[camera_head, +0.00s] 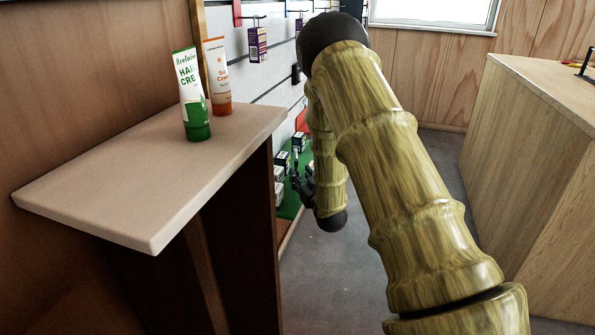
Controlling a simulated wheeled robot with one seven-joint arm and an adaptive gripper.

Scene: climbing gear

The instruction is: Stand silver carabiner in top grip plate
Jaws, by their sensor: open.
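My gripper (302,181) is dark and small in the camera_head view, at the end of my bent arm. It is beside a low green shelf (291,205) with small black-and-white boxes (280,173). It is open; whether it touches any box I cannot tell. I cannot make out a silver carabiner or a grip plate in this view. My arm covers much of the middle and may hide things.
A pale ledge (110,185) at left holds a green-and-white tube (190,95) and an orange-and-white tube (218,78). A wall panel with hooks carries a purple box (257,44). A wooden counter (515,130) stands at right. Grey floor (345,270) shows between.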

